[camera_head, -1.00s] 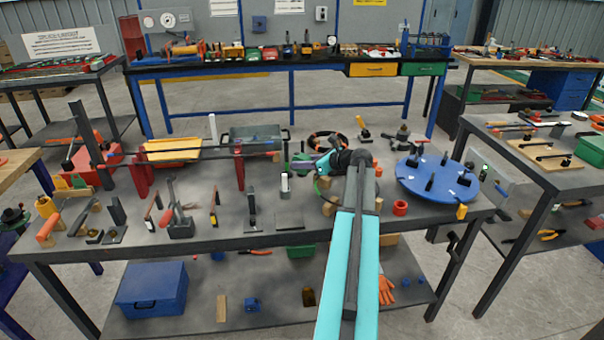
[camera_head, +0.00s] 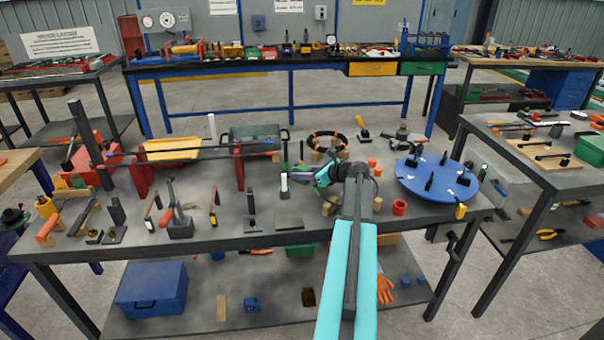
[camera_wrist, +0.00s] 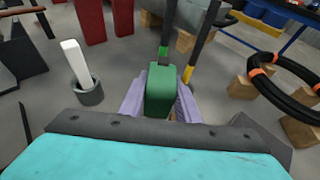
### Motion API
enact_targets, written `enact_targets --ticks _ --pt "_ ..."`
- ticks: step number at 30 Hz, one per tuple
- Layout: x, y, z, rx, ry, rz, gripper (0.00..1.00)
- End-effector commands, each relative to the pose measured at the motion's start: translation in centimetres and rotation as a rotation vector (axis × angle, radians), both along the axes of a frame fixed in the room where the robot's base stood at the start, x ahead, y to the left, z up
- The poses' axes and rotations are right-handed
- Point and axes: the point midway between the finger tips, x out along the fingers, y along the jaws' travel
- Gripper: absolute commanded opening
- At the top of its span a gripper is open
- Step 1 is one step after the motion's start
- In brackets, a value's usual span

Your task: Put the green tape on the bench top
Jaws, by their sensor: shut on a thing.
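The green tape (camera_wrist: 160,92) shows edge-on as a green block between the purple jaws of my gripper (camera_wrist: 160,105) in the wrist view. My gripper is shut on it. In the head view my gripper (camera_head: 314,178) is over the middle of the grey bench top (camera_head: 275,208), with the tape mostly hidden at its tip. I cannot tell whether the tape touches the bench top or hangs just above it.
A white stick in a dark round holder (camera_wrist: 90,92) stands left of my gripper. A black and orange ring (camera_wrist: 285,85) rests on wooden blocks to the right. A blue round table (camera_head: 437,178) is further right. Some bare bench lies around the jaws.

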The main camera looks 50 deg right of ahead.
Motion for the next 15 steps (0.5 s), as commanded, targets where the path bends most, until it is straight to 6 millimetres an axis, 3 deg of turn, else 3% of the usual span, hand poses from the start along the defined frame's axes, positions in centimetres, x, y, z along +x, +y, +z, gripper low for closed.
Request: enact_targets --ticks 12,13,15 --pt "0.06 0.04 -0.26 0.0 -0.001 0.0 0.0" --pt "0.05 0.04 -0.28 0.0 0.0 0.0 0.35" --pt "0.06 0.05 -0.27 0.0 0.0 0.0 0.37"
